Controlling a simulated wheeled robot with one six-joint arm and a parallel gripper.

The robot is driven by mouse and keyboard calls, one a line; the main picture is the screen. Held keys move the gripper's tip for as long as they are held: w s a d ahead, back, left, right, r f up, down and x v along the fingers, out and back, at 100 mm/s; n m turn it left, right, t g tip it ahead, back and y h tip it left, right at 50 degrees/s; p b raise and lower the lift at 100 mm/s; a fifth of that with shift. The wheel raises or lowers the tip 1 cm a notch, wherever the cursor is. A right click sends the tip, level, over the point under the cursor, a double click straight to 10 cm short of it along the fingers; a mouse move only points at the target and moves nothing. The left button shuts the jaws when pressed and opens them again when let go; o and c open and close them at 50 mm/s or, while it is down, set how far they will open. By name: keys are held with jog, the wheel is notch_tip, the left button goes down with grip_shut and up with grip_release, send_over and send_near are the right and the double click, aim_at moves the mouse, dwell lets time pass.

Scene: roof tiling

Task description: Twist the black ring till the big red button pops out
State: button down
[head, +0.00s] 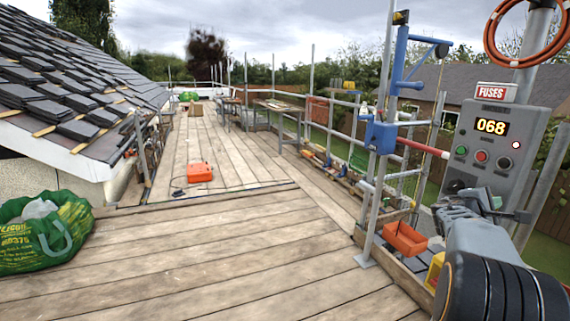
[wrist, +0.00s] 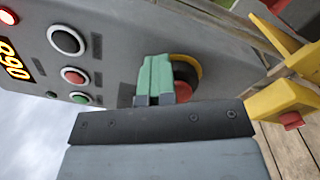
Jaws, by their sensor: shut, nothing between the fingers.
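The big red button (wrist: 184,88) shows in the wrist view, low on the grey control panel (wrist: 115,35). A black ring (wrist: 190,72) surrounds it, with a yellow backing (wrist: 186,57) behind. My gripper's green fingers (wrist: 155,70) are shut and empty, overlapping the left side of the button and ring. I cannot tell whether they touch the ring. In the head view my gripper (head: 496,203) is in front of the panel's lower part and hides the button. The panel's display (head: 491,126) reads 068.
Small green (head: 461,150) and red (head: 481,156) buttons sit above my gripper. A metal pole with a blue bracket (head: 382,135) stands left of the panel. An orange tray (head: 405,239) lies below. The plank deck (head: 220,250) is mostly clear, with a green bag (head: 45,232) at left.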

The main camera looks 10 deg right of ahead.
jog(key=shift+s+d+f+b, duration=0.25)
jog(key=shift+f+b, duration=0.3)
jog(key=shift+b, duration=0.35)
jog(key=shift+s+d+f+b, duration=0.1)
jog(key=shift+s+f+b, duration=0.1)
jog(key=shift+f+b, duration=0.5)
jog(key=shift+s+d+r+b, duration=0.1)
jog(key=shift+s+r+b, duration=0.1)
jog(key=shift+r+b, duration=0.2)
jog(key=shift+f, duration=0.1)
jog(key=shift+s+a+f+b, duration=0.1)
jog(key=shift+s+a+b, duration=0.15)
jog(key=shift+b, duration=0.15)
jog(key=v, duration=0.1)
jog(key=b+v, duration=0.1)
jog(key=v, duration=0.3)
jog(key=shift+w+r+b, duration=0.2)
jog(key=shift+r+b, duration=0.1)
jog(key=shift+b, duration=0.1)
